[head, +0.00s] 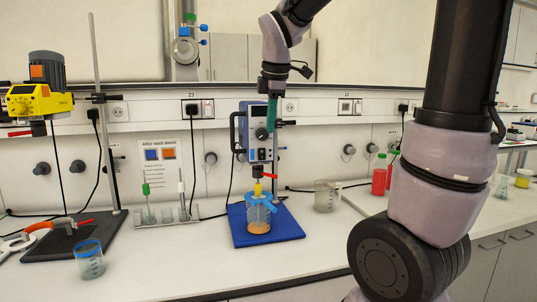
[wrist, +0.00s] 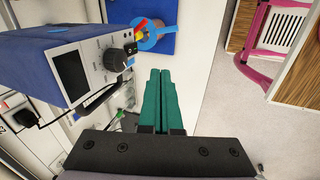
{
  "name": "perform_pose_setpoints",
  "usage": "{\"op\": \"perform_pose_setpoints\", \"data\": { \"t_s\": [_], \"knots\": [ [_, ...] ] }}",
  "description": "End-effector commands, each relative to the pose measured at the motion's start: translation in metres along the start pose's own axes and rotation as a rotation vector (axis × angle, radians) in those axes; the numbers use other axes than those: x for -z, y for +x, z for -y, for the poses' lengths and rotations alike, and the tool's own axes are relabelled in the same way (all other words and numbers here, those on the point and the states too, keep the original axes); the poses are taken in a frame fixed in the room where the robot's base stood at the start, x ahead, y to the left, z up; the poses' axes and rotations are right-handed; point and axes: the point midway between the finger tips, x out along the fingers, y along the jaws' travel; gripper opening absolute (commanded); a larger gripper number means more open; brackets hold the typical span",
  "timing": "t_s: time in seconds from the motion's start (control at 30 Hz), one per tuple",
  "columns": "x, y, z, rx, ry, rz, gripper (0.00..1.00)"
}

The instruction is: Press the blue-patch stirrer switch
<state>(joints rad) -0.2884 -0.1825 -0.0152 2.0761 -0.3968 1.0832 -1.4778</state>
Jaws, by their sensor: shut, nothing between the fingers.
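A stirrer with a blue housing and a pale front (head: 258,155) stands in the middle of the bench, and it fills the upper left of the wrist view (wrist: 45,52). Its front carries a dark screen, a black knob (wrist: 118,63) and a small black switch (wrist: 130,48) beside the knob. I cannot make out a blue patch at the switch. My gripper (head: 271,130) has green fingers, pressed together and empty, pointing down in front of the stirrer's upper part. In the wrist view the fingertips (wrist: 159,72) are right of the knob and switch, apart from them.
A beaker with orange liquid (head: 258,217) stands below the stirrer on a blue mat (head: 285,230). A yellow stirrer (head: 38,100) with an orange patch is at left. A wall card (head: 160,172) shows blue and orange squares. Another beaker (head: 327,196) and red bottles (head: 379,178) stand right.

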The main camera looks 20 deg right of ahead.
Motion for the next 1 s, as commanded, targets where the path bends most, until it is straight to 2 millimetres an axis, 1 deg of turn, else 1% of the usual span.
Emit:
{"op": "perform_pose_setpoints", "data": {
  "t_s": [0.13,0.43,0.57,0.67,1.0],
  "knots": [
    [0.004,0.003,-0.004,0.005,-0.065,0.009,0.0],
    [0.003,0.004,-0.004,0.005,-0.066,0.009,0.0],
    [0.003,0.011,-0.004,0.007,-0.066,0.01,0.0],
    [0.003,0.024,-0.004,0.008,-0.065,0.009,0.0],
    [0.002,0.097,-0.003,0.01,-0.066,0.01,0.0]
  ]
}}
